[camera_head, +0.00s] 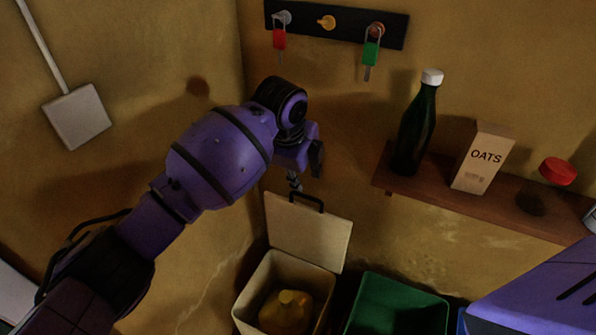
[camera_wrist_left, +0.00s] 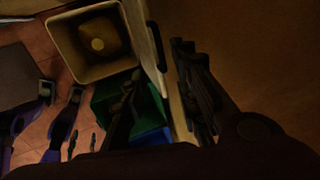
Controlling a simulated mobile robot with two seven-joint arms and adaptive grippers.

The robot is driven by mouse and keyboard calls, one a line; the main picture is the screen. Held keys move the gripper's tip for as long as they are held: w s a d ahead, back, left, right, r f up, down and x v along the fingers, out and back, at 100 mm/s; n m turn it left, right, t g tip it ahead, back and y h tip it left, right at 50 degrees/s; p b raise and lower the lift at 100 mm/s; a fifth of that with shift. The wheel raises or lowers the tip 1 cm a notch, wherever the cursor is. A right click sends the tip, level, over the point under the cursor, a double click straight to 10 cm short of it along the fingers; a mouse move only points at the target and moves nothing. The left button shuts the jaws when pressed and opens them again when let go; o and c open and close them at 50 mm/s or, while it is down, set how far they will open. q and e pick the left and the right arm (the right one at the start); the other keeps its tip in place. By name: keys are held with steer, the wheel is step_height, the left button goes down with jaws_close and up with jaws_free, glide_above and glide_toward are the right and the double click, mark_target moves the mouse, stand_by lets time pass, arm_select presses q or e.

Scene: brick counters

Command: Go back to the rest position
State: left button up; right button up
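My left gripper (camera_head: 306,172) is in the air in front of the corner of the wall, above the open lid of a cream bin (camera_head: 241,308). In the left wrist view my left gripper (camera_wrist_left: 158,75) shows two dark fingers spread apart. No held object shows between them, though the view is dark. The raised lid (camera_head: 310,233) with a dark handle is below the gripper in the head view. A purple part of my body (camera_head: 540,290) fills the lower right corner. My right gripper cannot be made out.
The cream bin holds a yellow rounded object (camera_head: 287,312). A green bin (camera_head: 395,305) stands beside it. A wall shelf (camera_head: 400,182) bears a dark bottle (camera_head: 418,130), an oats box (camera_head: 482,160) and a red-lidded jar (camera_head: 545,187). A hook rack (camera_head: 345,24) hangs above.

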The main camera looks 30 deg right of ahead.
steer(key=shift+s, duration=0.1)
arm_select(q)
steer(key=s+a+f+n+t+h+p, duration=0.1)
steer(key=s+a+f+n+h+p, duration=0.15)
steer(key=s+a+f+n, duration=0.6)
steer(key=s+a+f+n+t+h+p, duration=0.1)
steer(key=s+a+f+n+p, duration=0.45)
steer(key=f, duration=0.55)
steer(key=s+a+n+t+y+p, duration=0.1)
steer(key=s+a+n+t+y, duration=0.1)
steer(key=s+a+n, duration=0.5)
steer(key=s+a+n+t+y+p, duration=0.1)
steer(key=s+a+n+y, duration=0.3)
steer(key=s+a, duration=1.2)
steer(key=a+n+t, duration=0.1)
steer(key=a+n, duration=0.2)
steer(key=a, duration=0.5)
steer(key=shift+p, duration=0.35)
arm_select(e)
steer(key=w+r+t, duration=0.1)
steer(key=w+r, duration=0.2)
steer(key=r, duration=0.7)
steer(key=shift+a+r, duration=0.35)
steer(key=shift+a, duration=0.1)
arm_select(q)
steer(key=shift+s+d, duration=0.1)
arm_select(e)
steer(key=shift+w, duration=0.2)
